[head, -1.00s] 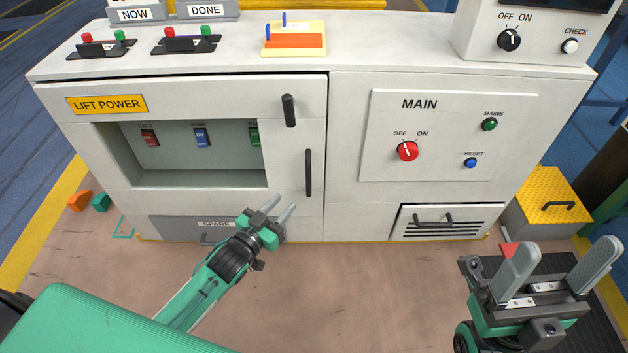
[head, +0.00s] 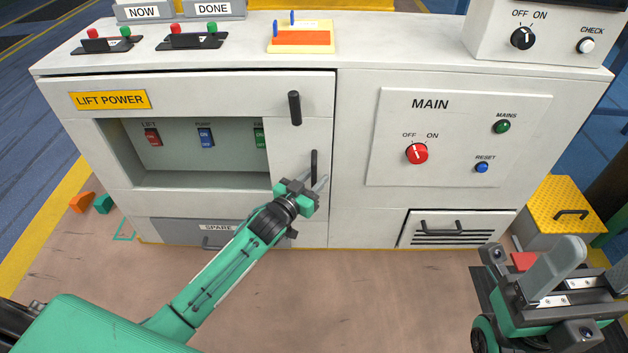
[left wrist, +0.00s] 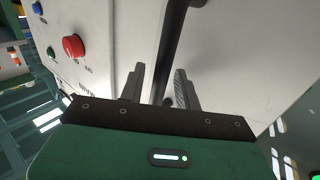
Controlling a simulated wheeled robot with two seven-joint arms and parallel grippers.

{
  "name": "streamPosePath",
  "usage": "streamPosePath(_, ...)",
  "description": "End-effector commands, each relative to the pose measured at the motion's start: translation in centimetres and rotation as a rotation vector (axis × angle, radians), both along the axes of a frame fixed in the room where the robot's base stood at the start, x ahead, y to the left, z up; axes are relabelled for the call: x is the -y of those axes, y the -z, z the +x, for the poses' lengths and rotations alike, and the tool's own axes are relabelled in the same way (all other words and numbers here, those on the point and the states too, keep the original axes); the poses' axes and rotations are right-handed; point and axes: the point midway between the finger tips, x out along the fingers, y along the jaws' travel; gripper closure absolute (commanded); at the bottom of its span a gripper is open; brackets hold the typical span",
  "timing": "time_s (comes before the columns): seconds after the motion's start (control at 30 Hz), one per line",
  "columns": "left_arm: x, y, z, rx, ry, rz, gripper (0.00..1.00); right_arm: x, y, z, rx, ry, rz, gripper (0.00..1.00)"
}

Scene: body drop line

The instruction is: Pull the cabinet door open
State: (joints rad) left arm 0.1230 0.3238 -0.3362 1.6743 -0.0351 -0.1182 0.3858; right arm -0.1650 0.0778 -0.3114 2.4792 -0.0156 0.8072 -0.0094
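The cabinet door (head: 205,178) labelled LIFT POWER is closed on the left half of the pale cabinet. Its upright black handle (head: 314,163) is near the door's right edge; the lower part is hidden behind my left gripper (head: 318,184). In the left wrist view the handle (left wrist: 174,30) runs between the two fingers of the left gripper (left wrist: 159,72), with gaps showing beside it, so the gripper is open around it. A short black knob or latch (head: 294,107) sits above the handle. My right gripper (head: 588,268) is open and empty at lower right.
The MAIN panel (head: 455,180) with a red knob (head: 416,153) is to the right. A grey SPARE drawer (head: 180,230) is below the door. A yellow-topped step box (head: 562,205) stands at right. The floor (head: 370,300) in front is clear.

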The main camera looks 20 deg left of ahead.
Motion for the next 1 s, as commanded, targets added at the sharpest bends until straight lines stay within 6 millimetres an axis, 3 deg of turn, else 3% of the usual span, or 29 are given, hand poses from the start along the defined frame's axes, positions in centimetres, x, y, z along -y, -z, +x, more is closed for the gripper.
streamPosePath(0.23,0.0,0.0,0.1,0.0,0.0,0.0,0.67,0.0,0.0,0.0,0.002,0.0,0.002,0.32)
streamPosePath(0.4,0.0,0.0,0.0,0.001,0.0,0.0,0.98,0.0,0.0,0.0,0.0,-0.001,0.001,0.32)
streamPosePath(0.43,0.0,0.0,0.0,0.001,0.0,0.0,1.0,0.0,0.0,0.0,0.0,-0.001,0.001,0.32)
streamPosePath(0.77,0.1,-0.1,-0.3,0.0,0.006,0.0,1.0,-0.1,0.0,0.0,-0.004,-0.002,-0.003,0.32)
streamPosePath(1.0,0.4,-0.3,-2.7,-0.001,0.04,0.001,1.0,0.0,-0.6,0.0,-0.011,-0.003,-0.004,0.32)
